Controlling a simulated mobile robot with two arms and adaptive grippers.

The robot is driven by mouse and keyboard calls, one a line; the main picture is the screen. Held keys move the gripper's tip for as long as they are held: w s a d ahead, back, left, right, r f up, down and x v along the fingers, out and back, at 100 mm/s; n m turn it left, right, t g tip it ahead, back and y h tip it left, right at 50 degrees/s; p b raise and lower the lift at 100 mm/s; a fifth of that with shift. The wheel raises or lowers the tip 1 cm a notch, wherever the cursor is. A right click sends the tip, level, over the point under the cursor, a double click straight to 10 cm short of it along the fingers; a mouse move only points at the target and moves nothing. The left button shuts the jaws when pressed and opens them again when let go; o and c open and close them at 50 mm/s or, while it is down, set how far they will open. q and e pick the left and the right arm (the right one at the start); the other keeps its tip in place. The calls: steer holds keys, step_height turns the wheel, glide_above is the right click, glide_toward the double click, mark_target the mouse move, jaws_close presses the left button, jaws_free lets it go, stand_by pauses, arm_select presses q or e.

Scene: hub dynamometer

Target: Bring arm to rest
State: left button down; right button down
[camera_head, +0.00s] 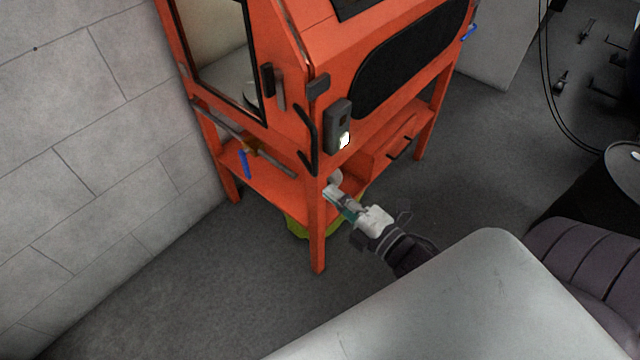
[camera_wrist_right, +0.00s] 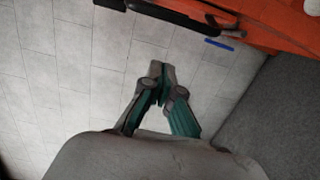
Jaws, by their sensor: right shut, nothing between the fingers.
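My right gripper (camera_head: 334,192) reaches in from the lower right of the head view, in front of the orange cabinet's near corner leg. It also shows in the right wrist view (camera_wrist_right: 162,72), where its green-sided fingers are shut with nothing between them. The orange cabinet (camera_head: 318,235) stands on the floor with a dark-framed window on its left side. In the wrist view its orange edge (camera_wrist_right: 275,25) is at the upper right, apart from the fingertips. My left gripper is in neither view.
A grey block wall (camera_head: 80,130) lies to the left. A dark handle (camera_head: 306,140) and a grey box with a lit spot (camera_head: 338,120) are on the cabinet. A yellow-green object (camera_head: 298,226) is beneath its shelf. Grey floor (camera_head: 200,300) is clear in front.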

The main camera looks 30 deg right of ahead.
steer(key=s+d+f+m+g+h, duration=0.1)
steer(key=s+f+m+g, duration=0.2)
steer(key=f, duration=0.8)
steer(key=s+d+f+m+g+h, duration=0.1)
steer(key=s+d+f+m+g, duration=0.2)
steer(key=f, duration=0.8)
steer(key=s+f+m+g+h, duration=0.2)
steer(key=s+f+m, duration=0.15)
steer(key=f, duration=0.75)
steer(key=s+a+f+m+g, duration=0.2)
steer(key=s+f+m+g, duration=0.2)
steer(key=s+f, duration=0.6)
steer(key=s+a+f+m+g, duration=0.2)
steer(key=s+f+m+g, duration=0.2)
steer(key=s+f, duration=0.5)
steer(key=s, duration=0.4)
steer(key=shift+a+f+m+g, duration=0.2)
steer(key=shift+f+m+g, duration=0.1)
steer(key=shift+f+m, duration=0.1)
